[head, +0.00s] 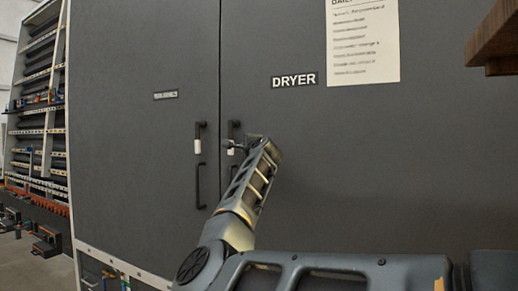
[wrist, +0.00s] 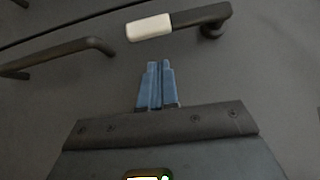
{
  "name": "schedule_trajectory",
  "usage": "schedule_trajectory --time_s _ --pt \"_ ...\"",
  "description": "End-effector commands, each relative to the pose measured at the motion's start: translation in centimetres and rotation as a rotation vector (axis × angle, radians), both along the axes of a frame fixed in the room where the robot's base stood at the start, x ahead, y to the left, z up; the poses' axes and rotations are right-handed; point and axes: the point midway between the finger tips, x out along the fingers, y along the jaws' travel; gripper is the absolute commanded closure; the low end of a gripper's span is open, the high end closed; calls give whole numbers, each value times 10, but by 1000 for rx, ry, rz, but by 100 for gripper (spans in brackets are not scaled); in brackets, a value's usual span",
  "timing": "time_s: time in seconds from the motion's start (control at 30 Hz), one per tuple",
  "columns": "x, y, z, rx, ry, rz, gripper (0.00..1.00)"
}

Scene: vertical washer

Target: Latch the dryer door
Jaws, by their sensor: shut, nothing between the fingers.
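The dark grey dryer door (head: 330,180) carries the label "DRYER" (head: 292,80) and looks flush with the neighbouring door. Its latch handle (head: 233,128) is a black lever at the door's left edge, partly hidden behind my gripper in the head view. In the wrist view the latch handle (wrist: 192,16) has a white sleeve (wrist: 149,27) on one end. It runs roughly along the door seam. My gripper (wrist: 155,64) is shut and empty, with its blue fingertips just short of the white sleeve and seemingly apart from it.
A black pull handle (wrist: 60,52) lies left of my fingers in the wrist view. The left door (head: 140,150) has its own latch (head: 198,138) and pull handle (head: 199,186). A wooden shelf edge (head: 495,38) juts in at upper right. A paper notice (head: 362,45) hangs on the dryer door.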

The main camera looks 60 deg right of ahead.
Motion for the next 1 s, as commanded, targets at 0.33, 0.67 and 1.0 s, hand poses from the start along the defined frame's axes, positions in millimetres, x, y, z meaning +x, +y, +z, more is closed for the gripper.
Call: schedule_trajectory --time_s 0.33,0.67,1.0 --pt "-32 25 -2 -2 -1 -2 100" --pt "-69 56 -1 -1 -2 -3 100" --pt "-78 64 -1 1 -1 -2 100"
